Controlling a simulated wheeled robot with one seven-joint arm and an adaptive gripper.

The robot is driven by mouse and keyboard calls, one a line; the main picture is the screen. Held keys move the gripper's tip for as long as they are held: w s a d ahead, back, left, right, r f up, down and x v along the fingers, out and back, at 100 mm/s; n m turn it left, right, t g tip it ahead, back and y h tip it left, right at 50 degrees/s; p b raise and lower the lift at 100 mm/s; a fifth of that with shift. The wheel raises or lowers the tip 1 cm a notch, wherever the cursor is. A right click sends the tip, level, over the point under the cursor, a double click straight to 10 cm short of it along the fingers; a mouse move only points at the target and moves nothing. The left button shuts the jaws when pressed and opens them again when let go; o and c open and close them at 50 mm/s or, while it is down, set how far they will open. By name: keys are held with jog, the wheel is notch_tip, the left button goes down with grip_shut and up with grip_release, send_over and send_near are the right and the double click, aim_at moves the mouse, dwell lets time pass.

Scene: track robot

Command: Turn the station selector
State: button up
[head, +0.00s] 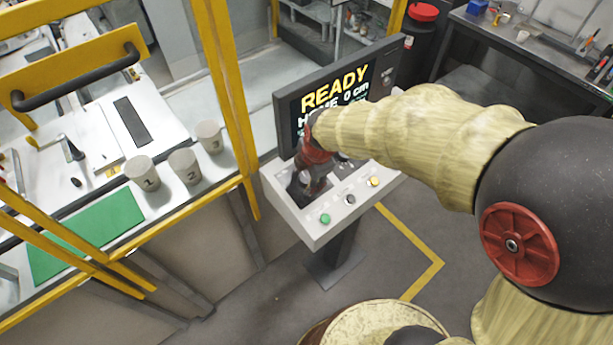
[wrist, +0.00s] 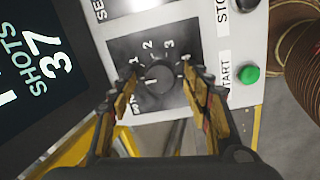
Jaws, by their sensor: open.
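The station selector (wrist: 160,79) is a round dark knob on a black plate (wrist: 122,50) marked with numbers 1, 2 and 3 and a partly hidden label at the left. My gripper (wrist: 161,72) is open, with one finger on each side of the knob in the wrist view. I cannot tell whether the fingers touch it. In the head view my gripper (head: 312,168) is over the left part of the grey control panel (head: 302,224) and hides the selector there.
A screen (head: 386,72) behind the panel reads READY. Green (head: 325,218), dark (head: 349,199) and yellow (head: 375,181) buttons line the panel's front; the green one (wrist: 249,74) is beside START. Several grey cups, two showing 1 (head: 142,173) and 2 (head: 185,166), stand behind a yellow frame (head: 228,90).

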jog(key=shift+f, duration=0.15)
jog(key=shift+c, duration=0.8)
jog(key=c, duration=1)
